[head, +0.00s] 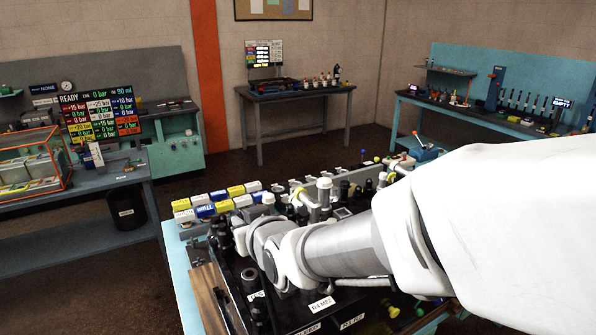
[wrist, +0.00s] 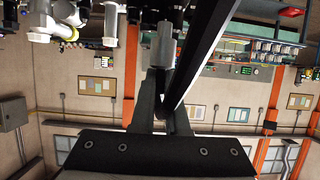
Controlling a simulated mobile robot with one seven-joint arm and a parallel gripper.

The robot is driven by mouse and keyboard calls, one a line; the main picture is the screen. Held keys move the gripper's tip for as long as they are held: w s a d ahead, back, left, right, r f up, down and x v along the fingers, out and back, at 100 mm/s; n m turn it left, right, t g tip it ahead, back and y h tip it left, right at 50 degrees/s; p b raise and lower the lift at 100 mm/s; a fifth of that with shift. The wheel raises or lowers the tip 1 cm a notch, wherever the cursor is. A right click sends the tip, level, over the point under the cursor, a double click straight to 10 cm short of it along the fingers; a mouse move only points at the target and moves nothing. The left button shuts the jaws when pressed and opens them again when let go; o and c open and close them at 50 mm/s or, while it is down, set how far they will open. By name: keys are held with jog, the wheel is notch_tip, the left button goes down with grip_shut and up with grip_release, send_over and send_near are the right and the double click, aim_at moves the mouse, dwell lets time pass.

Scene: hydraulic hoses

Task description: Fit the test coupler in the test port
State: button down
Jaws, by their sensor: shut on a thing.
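My gripper (wrist: 163,82) shows in the wrist view with its two dark fingers close together. It is shut on a grey cylindrical piece (wrist: 164,45), which looks like the test coupler and sticks out past the fingertips. In the head view my white and grey arm reaches over the dark bench unit in front; the fingers and the held piece are hidden behind my wrist there. I cannot tell which fitting is the test port. Dark and grey fittings line the top edge of the wrist view, near the held piece's far end; whether they touch it is unclear.
A long dark bar (wrist: 205,45) runs diagonally close beside the fingers. White and grey pipe fittings (wrist: 62,25) are at upper left of the wrist view. In the head view, yellow, white and blue labelled blocks (head: 215,203) line the bench's back left, and upright fittings (head: 323,190) stand beyond my wrist.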

jog(key=shift+f+b, duration=0.15)
jog(key=shift+b, duration=0.3)
notch_tip(320, 180, down, 6)
jog(key=b, duration=0.6)
jog(key=shift+r, duration=0.2)
jog(key=shift+b, duration=0.95)
dwell(1.2)
jog(key=shift+f+b, duration=1.2)
jog(key=shift+b, duration=0.15)
jog(key=c, duration=0.8)
grip_release()
jog(key=shift+c, duration=0.2)
jog(key=v, duration=1.7)
jog(key=shift+s+d+b, duration=0.15)
jog(key=shift+s+b, duration=0.1)
jog(key=shift+b, duration=0.1)
